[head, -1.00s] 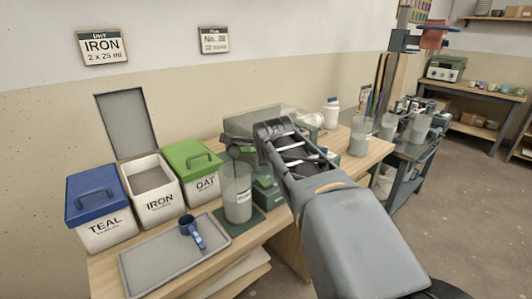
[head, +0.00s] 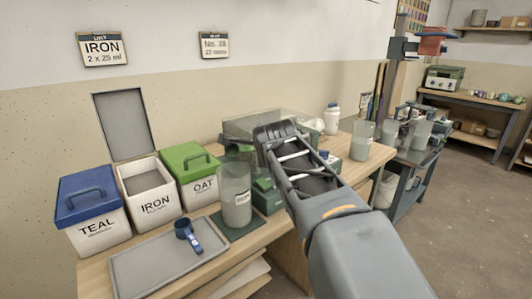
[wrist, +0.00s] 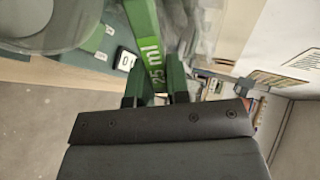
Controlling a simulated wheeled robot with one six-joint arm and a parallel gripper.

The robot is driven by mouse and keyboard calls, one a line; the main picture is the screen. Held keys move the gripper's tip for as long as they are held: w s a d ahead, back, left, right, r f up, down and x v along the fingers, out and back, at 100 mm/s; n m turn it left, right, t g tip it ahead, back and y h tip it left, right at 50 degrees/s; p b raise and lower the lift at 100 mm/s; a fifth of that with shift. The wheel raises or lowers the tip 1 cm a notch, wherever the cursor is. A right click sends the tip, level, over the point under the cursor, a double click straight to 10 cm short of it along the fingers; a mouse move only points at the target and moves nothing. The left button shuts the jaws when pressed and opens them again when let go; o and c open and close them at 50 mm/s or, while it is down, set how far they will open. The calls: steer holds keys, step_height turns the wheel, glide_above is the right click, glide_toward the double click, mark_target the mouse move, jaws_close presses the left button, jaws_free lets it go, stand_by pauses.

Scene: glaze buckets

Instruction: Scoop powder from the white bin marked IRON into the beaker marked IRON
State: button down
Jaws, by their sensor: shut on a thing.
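The white bin marked IRON (head: 152,190) stands open between the TEAL and OAT bins, its lid raised behind it, with grey powder inside. A clear beaker (head: 236,190) stands upright on a green base right of the bins; its label is too small to read. Its lower part looks greyer. My gripper (head: 268,138) is just behind and right of the beaker's top. In the wrist view my gripper (wrist: 155,90) is shut on a green scoop handle (wrist: 142,28) marked 25 ml. The scoop's bowl is not clear. A round clear rim (wrist: 45,40) shows at upper left there.
A grey tray (head: 140,272) with a blue scoop (head: 187,235) lies in front of the bins. The blue-lidded TEAL bin (head: 92,230) and green-lidded OAT bin (head: 200,188) are closed. Another beaker (head: 362,140) stands farther right. A small display (wrist: 125,60) shows near the handle.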

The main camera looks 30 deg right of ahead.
steer(key=shift+t+h+b, duration=0.3)
steer(key=shift+t+b, duration=0.2)
steer(key=shift+b, duration=1.4)
steer(key=shift+s+r+b, duration=0.1)
steer(key=shift+b, duration=0.2)
steer(key=p, duration=0.3)
steer(key=shift+r+g, duration=0.4)
step_height(320, 180, up, 2)
steer(key=g+y+p, duration=0.1)
steer(key=g+p, duration=0.1)
steer(key=p, duration=0.6)
steer(key=g+y+p, duration=0.2)
steer(key=g+p, duration=0.1)
steer(key=p, duration=0.5)
steer(key=shift+r+g, duration=0.15)
steer(key=shift+g, duration=0.15)
step_height(320, 180, up, 2)
steer(key=g+y+p, duration=0.1)
steer(key=g+p, duration=0.1)
steer(key=p, duration=0.5)
steer(key=g+y+p, duration=0.1)
steer(key=g+p, duration=0.2)
steer(key=p, duration=0.5)
steer(key=shift+y, duration=0.3)
steer(key=shift+g+p, duration=0.4)
steer(key=shift+p, duration=0.4)
